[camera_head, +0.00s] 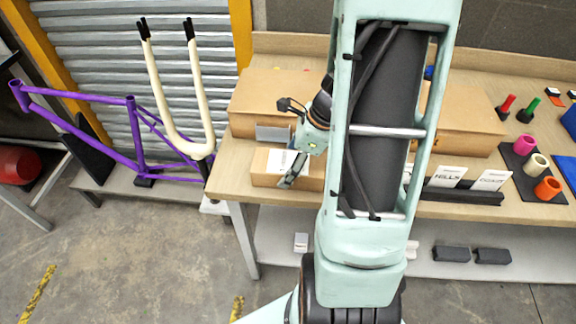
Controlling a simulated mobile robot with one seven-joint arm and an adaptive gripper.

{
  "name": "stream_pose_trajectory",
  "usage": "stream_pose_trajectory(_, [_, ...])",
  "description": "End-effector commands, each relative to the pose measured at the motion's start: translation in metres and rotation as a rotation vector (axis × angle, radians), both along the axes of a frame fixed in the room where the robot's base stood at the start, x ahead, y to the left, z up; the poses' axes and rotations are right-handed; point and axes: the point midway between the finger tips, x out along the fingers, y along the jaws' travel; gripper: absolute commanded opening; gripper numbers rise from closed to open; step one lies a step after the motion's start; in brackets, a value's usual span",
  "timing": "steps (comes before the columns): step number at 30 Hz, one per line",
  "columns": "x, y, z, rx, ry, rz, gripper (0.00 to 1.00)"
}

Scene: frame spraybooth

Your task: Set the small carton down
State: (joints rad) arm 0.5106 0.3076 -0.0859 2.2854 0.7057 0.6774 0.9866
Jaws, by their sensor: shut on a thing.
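The small carton (263,176) is a low brown cardboard box with a white label on top, at the front left of the wooden bench (226,181). My gripper (291,172) reaches down over it from behind and is shut on it. One dark finger shows across the carton's front. The other finger is hidden, and my arm covers the carton's right part. The carton looks level, close to the bench top near its front edge. I cannot tell whether its underside touches the bench.
A larger carton (262,98) stands right behind, another (468,122) to the right. Right of my arm are a dark card holder (465,196) and coloured cups on a black mat (519,165). A purple bike frame (85,96) and cream fork (163,105) stand left.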

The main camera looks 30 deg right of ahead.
Motion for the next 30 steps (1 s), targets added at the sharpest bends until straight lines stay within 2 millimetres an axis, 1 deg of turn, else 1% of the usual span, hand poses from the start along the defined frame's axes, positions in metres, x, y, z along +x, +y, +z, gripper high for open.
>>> stream_pose_trajectory(3, [0.000,0.000,-0.004,0.000,-0.001,0.000,0.15])
stream_pose_trajectory(4, [0.000,0.000,-0.003,0.000,0.000,0.000,0.63])
stream_pose_trajectory(8, [0.000,0.000,-0.003,0.000,0.000,0.000,0.77])
stream_pose_trajectory(16, [0.000,0.000,-0.002,0.000,0.000,0.000,0.78])
stream_pose_trajectory(20, [0.000,-0.001,0.004,-0.001,-0.001,0.001,0.78])
stream_pose_trajectory(23, [-0.002,-0.006,0.017,-0.002,-0.005,0.001,0.78])
stream_pose_trajectory(30, [-0.014,-0.022,0.066,-0.004,-0.006,0.000,0.78])
